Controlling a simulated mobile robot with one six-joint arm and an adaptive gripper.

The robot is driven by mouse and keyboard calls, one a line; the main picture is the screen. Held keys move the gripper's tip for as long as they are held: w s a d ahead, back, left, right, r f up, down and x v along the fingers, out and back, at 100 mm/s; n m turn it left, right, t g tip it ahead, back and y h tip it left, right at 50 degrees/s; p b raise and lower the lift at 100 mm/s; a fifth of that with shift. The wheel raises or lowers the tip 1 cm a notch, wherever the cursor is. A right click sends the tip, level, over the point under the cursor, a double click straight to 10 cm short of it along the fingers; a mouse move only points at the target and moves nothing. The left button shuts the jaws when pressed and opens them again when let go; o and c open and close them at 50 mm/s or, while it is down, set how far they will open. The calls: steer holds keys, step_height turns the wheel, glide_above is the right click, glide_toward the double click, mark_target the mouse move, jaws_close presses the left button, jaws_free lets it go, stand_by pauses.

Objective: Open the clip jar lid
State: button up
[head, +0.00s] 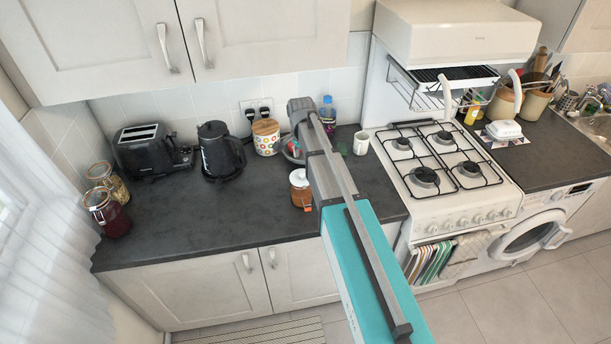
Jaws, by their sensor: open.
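Two glass clip jars stand upright at the left end of the dark counter. The back jar (107,183) holds pale, grainy contents. The front jar (113,218) holds something dark red. Both lids look shut, but the clips are too small to make out clearly. A smaller jar (300,190) with a white lid and amber contents stands near the middle of the counter, just left of my arm. My arm reaches over the middle of the counter, well to the right of the two clip jars. I cannot make out my gripper's fingers in this view.
A black toaster (153,150), a black kettle (220,150) and a patterned canister (265,137) stand along the back wall. A white mug (361,143) is beside the gas cooker (440,165). The front left counter (200,228) is clear. Wall cupboards (100,45) overhang it.

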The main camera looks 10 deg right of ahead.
mark_target(303, 174)
steer(key=shift+f+b, duration=2.95)
steer(key=shift+f, duration=0.3)
jaws_close()
